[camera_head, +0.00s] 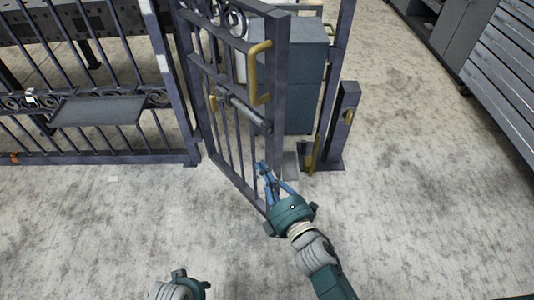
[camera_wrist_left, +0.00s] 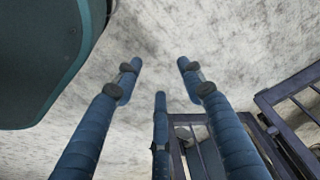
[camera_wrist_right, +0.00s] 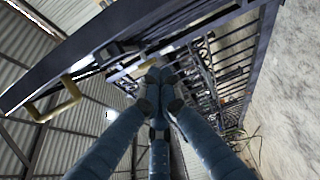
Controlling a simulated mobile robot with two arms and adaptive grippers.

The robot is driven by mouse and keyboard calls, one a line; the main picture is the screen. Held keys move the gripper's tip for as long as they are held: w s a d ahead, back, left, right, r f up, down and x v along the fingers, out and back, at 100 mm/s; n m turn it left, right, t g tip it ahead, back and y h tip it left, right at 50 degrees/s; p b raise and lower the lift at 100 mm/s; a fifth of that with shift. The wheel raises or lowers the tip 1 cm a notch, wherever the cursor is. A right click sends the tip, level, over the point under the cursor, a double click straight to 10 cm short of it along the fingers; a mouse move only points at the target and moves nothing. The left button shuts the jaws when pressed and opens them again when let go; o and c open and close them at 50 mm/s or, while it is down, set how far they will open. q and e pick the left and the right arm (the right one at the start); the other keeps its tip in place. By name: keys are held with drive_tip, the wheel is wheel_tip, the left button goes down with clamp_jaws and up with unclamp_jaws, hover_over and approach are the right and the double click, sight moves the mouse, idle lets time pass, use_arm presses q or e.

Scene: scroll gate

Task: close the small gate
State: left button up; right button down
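The small gate (camera_head: 277,85) is a dark metal leaf with scrolls and upright bars. It stands swung out of line with the fence, its free edge toward me. A brass handle (camera_head: 258,72) is on that edge; one also shows in the right wrist view (camera_wrist_right: 55,103). My right gripper (camera_head: 265,178) is at the lower part of the free edge; whether it touches is unclear. Its fingertips (camera_wrist_right: 160,77) are together with nothing seen between them. My left gripper (camera_wrist_left: 158,72) is open and empty; in the head view only its wrist shows at the bottom.
A fixed fence (camera_head: 110,158) with a small shelf (camera_head: 98,110) runs to the left. A short post (camera_head: 342,125) with a brass fitting stands right of the gate. A teal cabinet (camera_head: 306,85) is behind the leaf. Grey drawers (camera_head: 505,75) stand far right. The floor in front is clear.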

sight(267, 152)
use_arm(q)
drive_tip(key=shift+w+r, duration=0.15)
drive_tip(key=shift+r, duration=0.35)
use_arm(e)
drive_tip(key=shift+w+d, duration=0.2)
drive_tip(key=shift+w, duration=0.9)
drive_tip(key=shift+w+d, duration=0.15)
drive_tip(key=shift+w, duration=1)
drive_tip(key=shift+w+d, duration=0.2)
drive_tip(key=shift+w, duration=0.9)
